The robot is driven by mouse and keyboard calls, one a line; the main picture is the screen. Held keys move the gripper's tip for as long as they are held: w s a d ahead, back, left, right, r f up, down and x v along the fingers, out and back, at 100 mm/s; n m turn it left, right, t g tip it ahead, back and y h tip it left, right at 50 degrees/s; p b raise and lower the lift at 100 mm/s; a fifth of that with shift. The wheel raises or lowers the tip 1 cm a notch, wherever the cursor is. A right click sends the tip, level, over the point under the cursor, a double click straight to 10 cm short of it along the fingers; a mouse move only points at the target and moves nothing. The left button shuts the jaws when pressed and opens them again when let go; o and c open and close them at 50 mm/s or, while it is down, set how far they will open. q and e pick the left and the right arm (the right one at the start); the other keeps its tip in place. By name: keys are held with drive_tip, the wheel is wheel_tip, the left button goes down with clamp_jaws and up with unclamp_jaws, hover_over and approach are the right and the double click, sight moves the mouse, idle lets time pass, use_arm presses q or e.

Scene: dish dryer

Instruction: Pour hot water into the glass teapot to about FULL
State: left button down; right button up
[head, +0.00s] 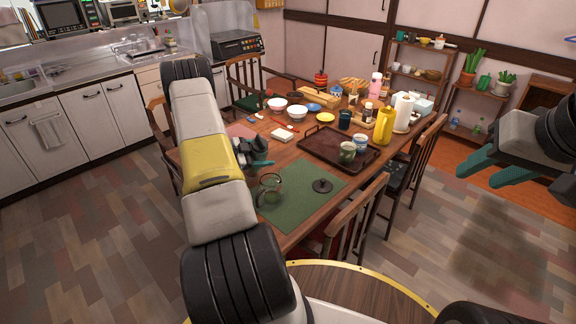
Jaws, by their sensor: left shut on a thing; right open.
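The clear glass teapot (269,190) stands without its lid on a green mat (300,205) near the front of the table. A dark round lid (322,186) lies on the mat to its right. My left gripper (262,156) is just behind and above the teapot, shut; the teapot is the only thing seen at its fingers, though the contact is too small to make out. A yellow jug (384,125) stands upright at the table's right side. My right gripper (512,182) is open and empty, right of the table. The water level in the teapot cannot be told.
A dark tray (322,158) holds a green cup (347,153) and a patterned cup (361,144). A paper roll (403,110), bowls, bottles and small dishes crowd the back of the table. Chairs (345,215) stand around it. The floor right of the table is clear.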

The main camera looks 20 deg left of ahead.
use_arm(q)
drive_tip(key=shift+s+d+r+m+t, duration=0.3)
drive_tip(key=shift+d+r+m, duration=0.15)
drive_tip(key=shift+m, duration=0.25)
drive_tip(key=shift+f+m+y, duration=0.3)
drive_tip(key=shift+m+y, duration=0.1)
drive_tip(key=shift+y, duration=0.1)
drive_tip(key=shift+f, duration=0.1)
drive_tip(key=shift+w+a+r+m+t+y+p, duration=0.15)
drive_tip(key=shift+r+m+t+y, duration=0.2)
drive_tip(key=shift+m, duration=0.35)
drive_tip(key=shift+a+r+m+t+y+p, duration=0.15)
drive_tip(key=shift+m+t, duration=0.3)
drive_tip(key=shift+m, duration=0.25)
idle(1.0)
drive_tip(key=shift+d+f+m+t+y, duration=0.1)
drive_tip(key=shift+f+m+t+y, duration=0.25)
drive_tip(key=shift+m, duration=0.25)
idle(1.0)
drive_tip(key=shift+s+d+r+m+p, duration=0.3)
drive_tip(key=shift+m+p, duration=0.2)
drive_tip(key=shift+p, duration=0.35)
idle(1.9)
